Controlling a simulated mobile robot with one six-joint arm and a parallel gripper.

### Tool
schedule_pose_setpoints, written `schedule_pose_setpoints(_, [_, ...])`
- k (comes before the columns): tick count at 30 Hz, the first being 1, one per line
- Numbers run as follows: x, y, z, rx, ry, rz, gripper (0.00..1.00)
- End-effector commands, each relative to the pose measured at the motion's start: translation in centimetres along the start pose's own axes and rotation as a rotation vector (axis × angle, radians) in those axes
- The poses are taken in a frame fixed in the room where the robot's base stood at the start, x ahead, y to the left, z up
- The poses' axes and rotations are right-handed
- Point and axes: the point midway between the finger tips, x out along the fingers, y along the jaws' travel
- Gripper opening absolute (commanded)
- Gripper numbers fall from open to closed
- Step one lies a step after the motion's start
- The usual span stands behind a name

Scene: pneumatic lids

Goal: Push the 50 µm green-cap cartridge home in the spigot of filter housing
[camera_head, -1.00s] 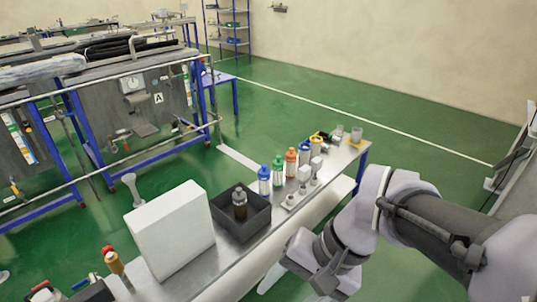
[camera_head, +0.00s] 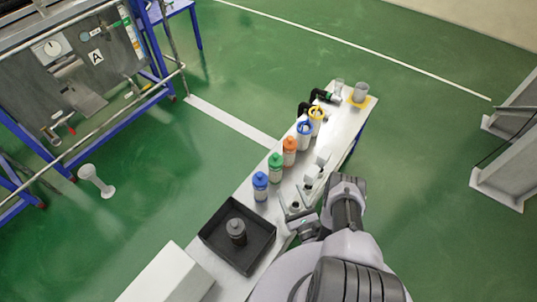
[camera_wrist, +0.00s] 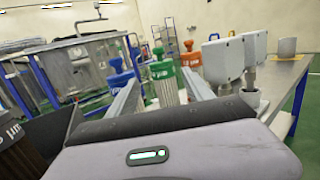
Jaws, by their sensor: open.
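The green-cap cartridge (camera_head: 275,165) stands upright on the bench between a blue-cap cartridge (camera_head: 260,185) and an orange-cap one (camera_head: 289,150). In the wrist view the green-cap cartridge (camera_wrist: 163,85) shows between the fingers of my open gripper (camera_wrist: 162,79), beyond the palm; I cannot tell whether it is within the jaws. In the head view my gripper (camera_head: 303,224) is low at the bench's right side. A row of small light fittings (camera_head: 308,188) stands right of the cartridges; white blocks (camera_wrist: 223,60) show there in the wrist view. Which is the filter housing's spigot is unclear.
A black tray (camera_head: 212,243) holding a dark bottle (camera_head: 236,230) sits nearer on the bench, beside a white box (camera_head: 165,278). Green floor surrounds the bench.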

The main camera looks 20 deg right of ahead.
Motion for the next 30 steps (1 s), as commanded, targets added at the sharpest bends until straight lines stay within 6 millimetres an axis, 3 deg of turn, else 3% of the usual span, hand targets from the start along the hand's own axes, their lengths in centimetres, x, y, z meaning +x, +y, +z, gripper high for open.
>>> schedule_pose_setpoints(3, [3.4,0.4,0.8,-0.002,-0.007,0.012,0.60])
schedule_pose_setpoints(10, [8.8,0.4,-0.2,0.002,-0.006,0.011,0.60])
schedule_pose_setpoints(17, [11.2,0.2,0.1,0.003,-0.005,0.009,0.60])
schedule_pose_setpoints(24, [15.5,0.0,0.1,0.003,-0.005,0.009,0.60])
schedule_pose_setpoints(30, [16.1,0.0,0.4,0.005,-0.003,0.008,0.60])
